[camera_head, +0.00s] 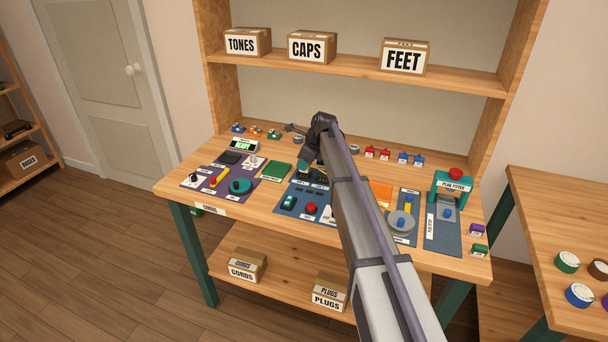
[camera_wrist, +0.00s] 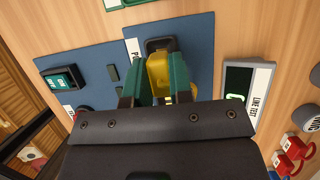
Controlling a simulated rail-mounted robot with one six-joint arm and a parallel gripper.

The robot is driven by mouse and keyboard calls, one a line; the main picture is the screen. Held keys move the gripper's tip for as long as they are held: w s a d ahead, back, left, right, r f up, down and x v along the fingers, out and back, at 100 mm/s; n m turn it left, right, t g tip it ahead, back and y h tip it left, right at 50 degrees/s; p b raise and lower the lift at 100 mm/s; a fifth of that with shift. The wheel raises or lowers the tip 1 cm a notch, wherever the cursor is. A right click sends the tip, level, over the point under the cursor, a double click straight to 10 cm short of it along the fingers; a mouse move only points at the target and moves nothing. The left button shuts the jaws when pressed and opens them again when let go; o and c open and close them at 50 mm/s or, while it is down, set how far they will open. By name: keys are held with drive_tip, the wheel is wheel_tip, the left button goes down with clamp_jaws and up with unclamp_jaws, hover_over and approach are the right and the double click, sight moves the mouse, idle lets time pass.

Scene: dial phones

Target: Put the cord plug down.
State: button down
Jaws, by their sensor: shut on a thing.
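My gripper (camera_wrist: 160,82) has its green fingers closed on a yellow piece (camera_wrist: 158,70), which I take for the cord plug. In the wrist view the piece is at a dark holder or socket (camera_wrist: 160,44) on a blue mat (camera_wrist: 196,30). I cannot tell whether it rests in the holder or sits just above it. In the head view my gripper (camera_head: 308,170) is low over the middle of the workbench, and my arm hides much of that spot.
A line test display (camera_wrist: 240,90) stands close to the right of my gripper in the wrist view. Labelled boxes (camera_head: 312,48) stand on the shelf above.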

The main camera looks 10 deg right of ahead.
wheel_tip(320, 180, down, 2)
drive_tip(key=shift+f, duration=0.1)
drive_tip(key=shift+r, duration=0.35)
drive_tip(key=shift+f, duration=0.25)
drive_tip(key=c, duration=1)
unclamp_jaws()
drive_tip(key=shift+r, duration=0.15)
